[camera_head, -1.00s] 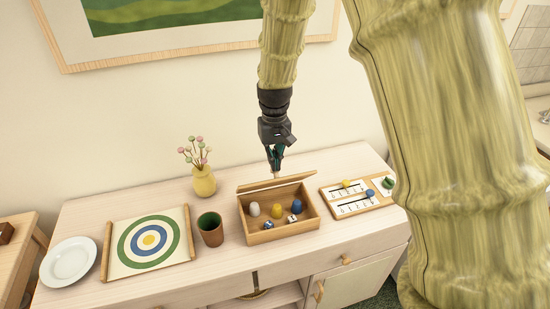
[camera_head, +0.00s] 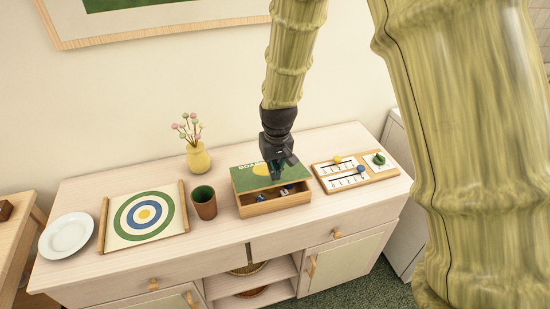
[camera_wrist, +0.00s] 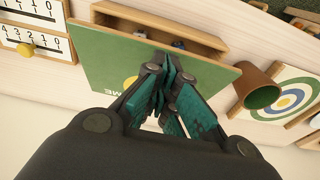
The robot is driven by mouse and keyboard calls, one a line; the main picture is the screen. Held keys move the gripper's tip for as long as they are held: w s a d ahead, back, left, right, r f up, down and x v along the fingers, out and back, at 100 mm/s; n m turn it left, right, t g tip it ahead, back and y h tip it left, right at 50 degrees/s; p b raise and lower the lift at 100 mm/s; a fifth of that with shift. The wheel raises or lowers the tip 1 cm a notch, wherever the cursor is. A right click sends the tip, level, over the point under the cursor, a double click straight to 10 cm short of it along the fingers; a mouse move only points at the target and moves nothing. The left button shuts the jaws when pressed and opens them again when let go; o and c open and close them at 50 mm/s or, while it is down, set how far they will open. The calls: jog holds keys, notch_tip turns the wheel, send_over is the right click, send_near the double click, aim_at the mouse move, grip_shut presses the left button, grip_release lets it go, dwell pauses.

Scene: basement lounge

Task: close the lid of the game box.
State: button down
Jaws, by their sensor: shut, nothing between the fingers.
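The game box (camera_head: 275,206) is a wooden box on the cabinet top. Its green lid (camera_head: 247,178) is tilted over the box, partly closed, with a gap at the front where dice and pieces (camera_head: 283,192) show inside. In the wrist view the green lid (camera_wrist: 98,66) spans beneath my fingers, and the open strip of the box (camera_wrist: 200,38) shows beyond its edge. My gripper (camera_head: 280,175) is shut and empty, with its fingertips at the lid near its front edge. It also shows in the wrist view (camera_wrist: 167,75). Whether the fingertips touch the lid I cannot tell.
A brown cup (camera_head: 204,203) stands close left of the box, with a yellow vase (camera_head: 198,160) behind it. A target mat (camera_head: 122,238) and white plate (camera_head: 66,236) lie further left. A scoreboard (camera_head: 345,180) lies close to the right.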

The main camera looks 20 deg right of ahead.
aim_at(274, 185)
jog(key=f, duration=0.1)
jog(key=s+f, duration=0.1)
jog(key=shift+s+a+f, duration=0.15)
jog(key=shift+s+f, duration=0.15)
jog(key=shift+f, duration=0.05)
jog(key=shift+s+f+b, duration=0.3)
jog(key=shift+f+b, duration=0.05)
jog(key=shift+f, duration=0.3)
jog(key=shift+r, duration=0.15)
jog(key=s+r, duration=0.6)
jog(key=s, duration=0.3)
jog(key=shift+s+d, duration=0.2)
jog(key=shift+s, duration=0.15)
